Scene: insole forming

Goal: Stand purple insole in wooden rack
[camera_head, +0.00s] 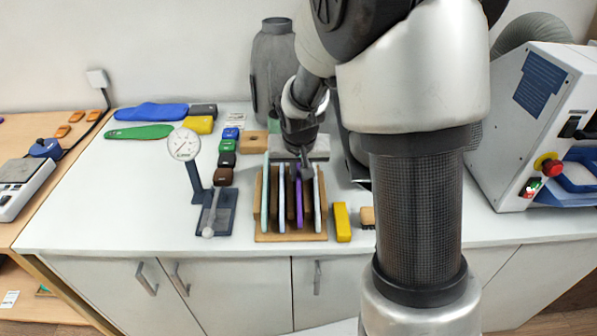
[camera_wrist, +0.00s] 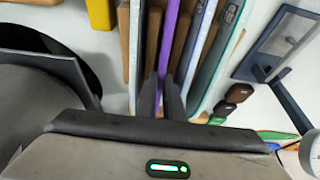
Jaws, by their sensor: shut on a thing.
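The purple insole (camera_head: 299,206) stands on edge in a slot of the wooden rack (camera_head: 290,237), between other upright insoles. In the wrist view the purple insole (camera_wrist: 168,40) runs up from between my fingertips, with wooden dividers on both sides. My gripper (camera_head: 305,165) is above the back part of the rack, and in the wrist view my gripper (camera_wrist: 161,95) is shut on the purple insole's near end. Whether the insole's lower edge touches the rack base is hidden.
Pale upright insoles (camera_head: 282,200) fill other slots. A yellow block (camera_head: 342,222) stands right of the rack. A dial gauge (camera_head: 185,145) on a stand is at left. Blue (camera_head: 150,112) and green (camera_head: 140,132) insoles lie at the back left. A machine (camera_head: 535,125) stands at right.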

